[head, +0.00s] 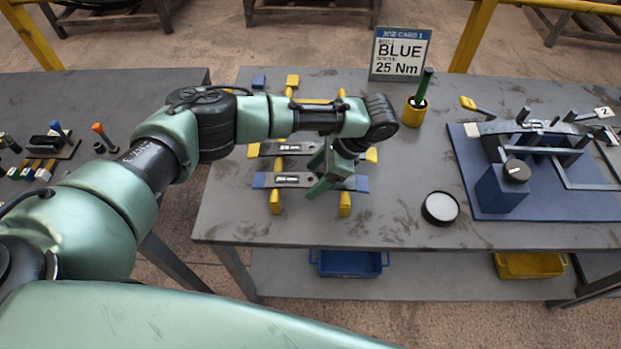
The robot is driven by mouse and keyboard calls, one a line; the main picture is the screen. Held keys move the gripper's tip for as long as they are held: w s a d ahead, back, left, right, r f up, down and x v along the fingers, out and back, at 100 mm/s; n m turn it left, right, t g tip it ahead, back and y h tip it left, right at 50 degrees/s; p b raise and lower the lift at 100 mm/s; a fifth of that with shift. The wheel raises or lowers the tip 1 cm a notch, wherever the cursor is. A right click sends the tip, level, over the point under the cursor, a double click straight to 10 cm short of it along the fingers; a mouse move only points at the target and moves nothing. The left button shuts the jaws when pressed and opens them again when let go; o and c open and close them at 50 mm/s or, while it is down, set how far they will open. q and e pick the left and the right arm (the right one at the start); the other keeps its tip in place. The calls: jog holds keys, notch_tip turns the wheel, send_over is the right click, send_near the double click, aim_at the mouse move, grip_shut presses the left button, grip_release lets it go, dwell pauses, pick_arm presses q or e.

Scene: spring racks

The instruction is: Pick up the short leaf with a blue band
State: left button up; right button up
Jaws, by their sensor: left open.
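A dark grey leaf with blue bands at its ends (290,181) lies across two yellow rails (345,204) at the front of the rack on the middle table. My left gripper (326,181) is open, pointing down over the right half of this leaf, and hides part of it. I cannot tell whether its fingers touch the leaf. Behind it lies a similar leaf with yellow ends (284,148), partly hidden by my left arm. My right gripper is not in view.
A job card reading "BLUE 25 Nm" (400,54) stands at the back. A yellow cup (415,112) with a green-handled tool and a round white-topped dish (440,207) stand right of the rack. A blue mat (468,170) holds a fixture. The table's front middle is clear.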

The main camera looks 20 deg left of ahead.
pick_arm(q)
jog(key=c, duration=1.3)
jog(key=shift+w+r, duration=0.1)
grip_shut()
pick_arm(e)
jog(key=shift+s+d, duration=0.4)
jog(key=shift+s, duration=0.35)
